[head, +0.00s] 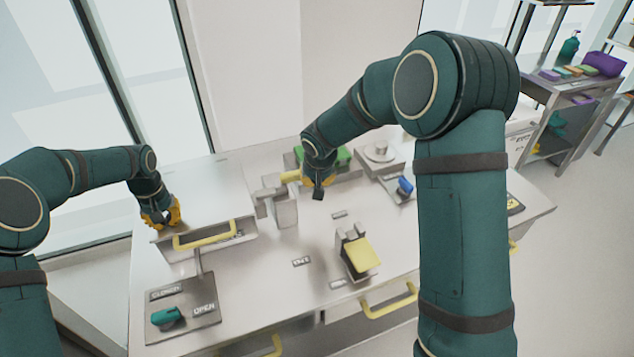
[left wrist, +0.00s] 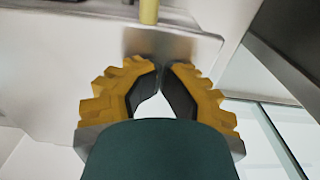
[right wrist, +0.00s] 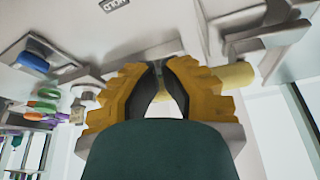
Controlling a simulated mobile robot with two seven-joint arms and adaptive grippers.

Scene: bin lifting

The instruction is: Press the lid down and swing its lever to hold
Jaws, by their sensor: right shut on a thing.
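The flat grey metal lid (head: 205,190) lies on the left of the bench, with a yellow bar handle (head: 205,235) along its front edge. My left gripper (head: 162,218) is at the lid's left front, its fingertips together and nothing seen between them; in the left wrist view the tips (left wrist: 161,68) point at the metal. A grey post with a lever (head: 287,205) stands right of the lid and carries a yellow round grip (head: 290,177). My right gripper (head: 319,190) is closed at the grip's right end; its fingers hide the contact. The grip also shows in the right wrist view (right wrist: 234,75).
A plate with a green knob, marked OPEN and CLOSED (head: 183,310), lies front left. A yellow-padded stand (head: 361,255) is at the front middle. A blue object (head: 405,186) and a round grey device (head: 380,152) are at right. A side shelf (head: 575,85) stands beyond.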

